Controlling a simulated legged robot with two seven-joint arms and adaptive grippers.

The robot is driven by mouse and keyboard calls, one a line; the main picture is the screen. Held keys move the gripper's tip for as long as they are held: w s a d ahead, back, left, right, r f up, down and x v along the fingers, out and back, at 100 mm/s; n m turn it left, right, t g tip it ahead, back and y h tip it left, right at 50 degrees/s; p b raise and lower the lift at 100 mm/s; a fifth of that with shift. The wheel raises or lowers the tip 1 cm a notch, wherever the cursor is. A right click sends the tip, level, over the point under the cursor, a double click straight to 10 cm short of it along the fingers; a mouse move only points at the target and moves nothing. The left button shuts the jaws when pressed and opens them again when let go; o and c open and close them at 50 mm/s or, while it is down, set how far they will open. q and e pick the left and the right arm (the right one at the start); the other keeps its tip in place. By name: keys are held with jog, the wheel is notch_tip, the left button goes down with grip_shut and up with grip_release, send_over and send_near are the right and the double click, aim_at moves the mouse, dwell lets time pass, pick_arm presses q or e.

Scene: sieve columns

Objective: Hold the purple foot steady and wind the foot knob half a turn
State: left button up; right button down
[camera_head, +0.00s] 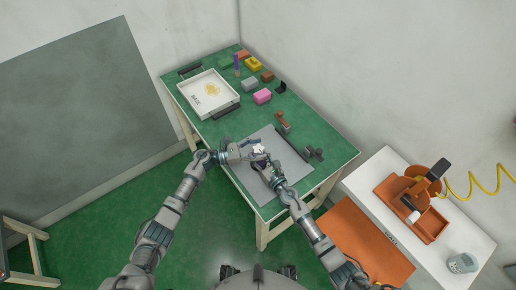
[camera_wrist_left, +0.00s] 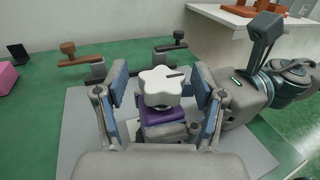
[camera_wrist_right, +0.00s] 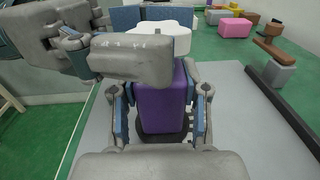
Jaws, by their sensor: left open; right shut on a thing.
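The purple foot (camera_wrist_right: 162,101) stands upright on a grey mat (camera_wrist_right: 231,90) and fills the space between the fingers of my right gripper (camera_wrist_right: 163,125), which is shut on it. The white lobed foot knob (camera_wrist_left: 160,86) sits on top of the purple foot, with a dark line mark on its upper face. My left gripper (camera_wrist_left: 158,101) is open, with its fingers on either side of the knob; I cannot tell whether they touch it. In the head view the knob (camera_head: 258,149) is small and partly hidden by both grippers.
On the green table (camera_head: 225,126) a white tray (camera_head: 184,86) lies at the far left. A pink block (camera_head: 262,96) and several coloured blocks stand along the back. Dark clamps with brown handles (camera_wrist_left: 68,48) stand beyond the mat. A white side table (camera_head: 378,170) holds an orange machine.

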pick_arm(q)
jog(key=shift+a, duration=0.1)
pick_arm(e)
jog(key=shift+f, duration=0.1)
pick_arm(q)
jog(key=v, duration=1.2)
jog(key=shift+f, duration=0.15)
pick_arm(e)
jog(key=c, duration=0.5)
grip_release()
